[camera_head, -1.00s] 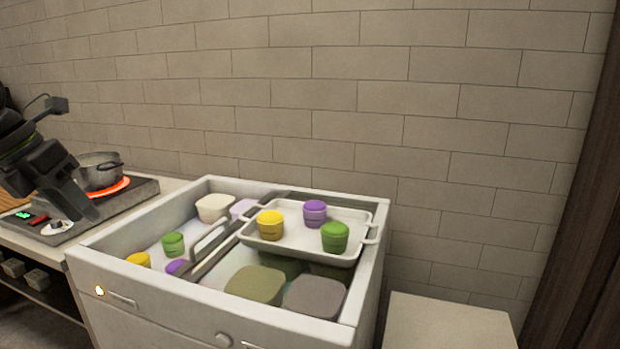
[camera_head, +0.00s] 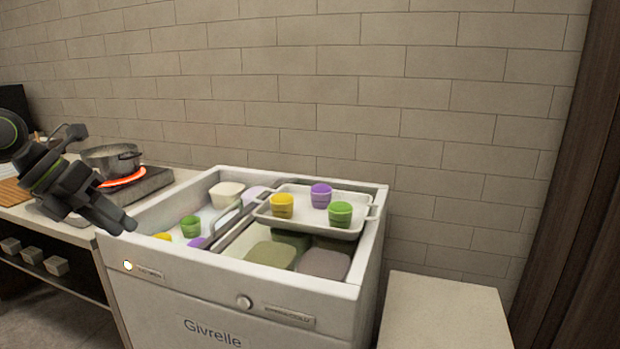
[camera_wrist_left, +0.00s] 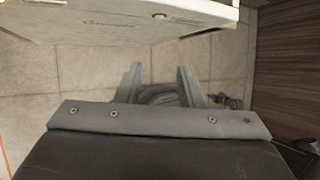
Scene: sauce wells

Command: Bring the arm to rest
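My left gripper (camera_head: 122,226) shows at the left, in front of the near left corner of the white chest (camera_head: 215,262). It points down and to the right and holds nothing. In the left wrist view its two fingers (camera_wrist_left: 160,82) stand apart with an empty gap over the tiled floor (camera_wrist_left: 85,75). The chest front also shows across the top of that view (camera_wrist_left: 110,22). My right gripper is in neither view.
A white tray (camera_head: 297,223) on the chest holds yellow (camera_head: 282,206), purple (camera_head: 320,195) and green (camera_head: 340,214) tubs. A pot (camera_head: 112,158) stands on a glowing burner at the left. A pale block (camera_head: 445,312) stands at the right.

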